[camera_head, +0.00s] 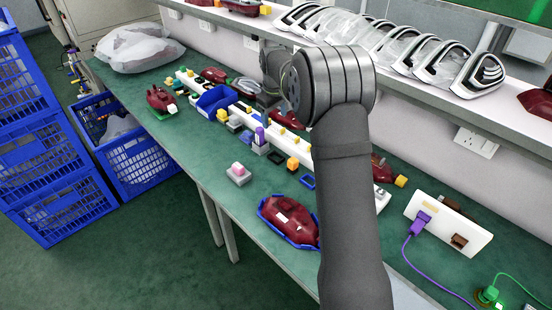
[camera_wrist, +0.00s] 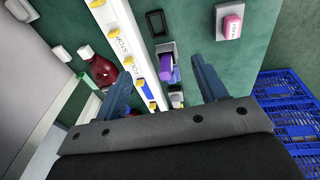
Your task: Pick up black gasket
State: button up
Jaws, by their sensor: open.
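The black gasket (camera_wrist: 156,23) is a small dark rectangular ring lying flat on the green table at the top of the wrist view, beside the white strip. In the head view the black gasket (camera_head: 277,158) lies just right of the grey holder with the purple piece. My gripper (camera_wrist: 161,66) is open and empty, with its two blue-grey fingers apart above the table. The gasket shows beyond the fingertips, not between them. In the head view my arm hides much of the gripper.
A grey holder with a purple piece (camera_wrist: 168,70) stands close to the gasket. A pink-topped block (camera_wrist: 229,22) and a white strip (camera_wrist: 126,42) flank it. A blue frame (camera_head: 307,181) and a red lamp (camera_head: 290,220) lie nearby. Blue crates (camera_head: 135,160) stand left of the table.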

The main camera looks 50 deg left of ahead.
jog(key=g, duration=0.1)
send_near(276, 159)
jog(key=f, duration=0.6)
jog(key=shift+a+f, duration=0.25)
jog(key=shift+a, duration=0.15)
jog(key=c, duration=1)
